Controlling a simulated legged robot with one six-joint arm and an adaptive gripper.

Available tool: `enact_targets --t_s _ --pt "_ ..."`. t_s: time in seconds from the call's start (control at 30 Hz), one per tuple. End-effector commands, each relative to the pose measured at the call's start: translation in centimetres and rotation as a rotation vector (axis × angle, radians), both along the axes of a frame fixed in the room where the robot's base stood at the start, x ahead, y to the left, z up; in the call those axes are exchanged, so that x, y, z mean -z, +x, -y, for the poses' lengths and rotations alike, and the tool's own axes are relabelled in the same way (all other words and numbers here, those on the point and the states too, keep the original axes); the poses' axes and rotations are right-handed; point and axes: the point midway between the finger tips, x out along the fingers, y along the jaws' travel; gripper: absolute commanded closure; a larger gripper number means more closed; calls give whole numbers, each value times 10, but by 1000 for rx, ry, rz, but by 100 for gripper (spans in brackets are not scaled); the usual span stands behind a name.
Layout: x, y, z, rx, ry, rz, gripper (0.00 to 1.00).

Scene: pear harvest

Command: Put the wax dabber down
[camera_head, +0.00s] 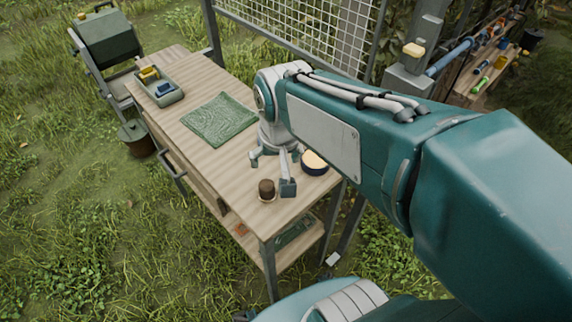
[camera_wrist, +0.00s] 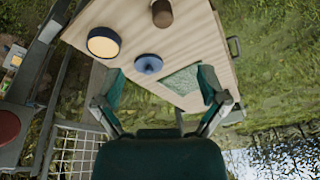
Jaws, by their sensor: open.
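My gripper (camera_head: 272,172) is open above the near end of the wooden table (camera_head: 195,130). In the wrist view, the open fingers of my gripper (camera_wrist: 160,82) stand wide apart with nothing between their tips. A small round blue piece (camera_wrist: 148,64), probably the wax dabber, stands on the tabletop just beyond the fingertips, apart from them. In the head view I cannot make it out behind my gripper. A blue-rimmed tin with pale yellow content (camera_wrist: 103,42) stands beside it; the tin (camera_head: 314,162) also shows right of my gripper in the head view.
A brown cylinder (camera_head: 266,190) stands near the table's front corner. A green cloth (camera_head: 219,119) lies mid-table. A grey tray (camera_head: 160,92) with yellow and blue items sits at the far end. A wire mesh panel (camera_head: 300,30) rises behind the table. Bare wood lies around the cloth.

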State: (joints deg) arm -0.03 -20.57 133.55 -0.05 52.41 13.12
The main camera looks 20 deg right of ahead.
Motion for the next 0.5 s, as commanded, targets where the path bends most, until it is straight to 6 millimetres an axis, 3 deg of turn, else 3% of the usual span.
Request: enact_targets --t_s 0.23,0.5 --pt "-28 -51 0 -149 -52 171 8" --pt "-33 -71 0 -214 -84 236 8"
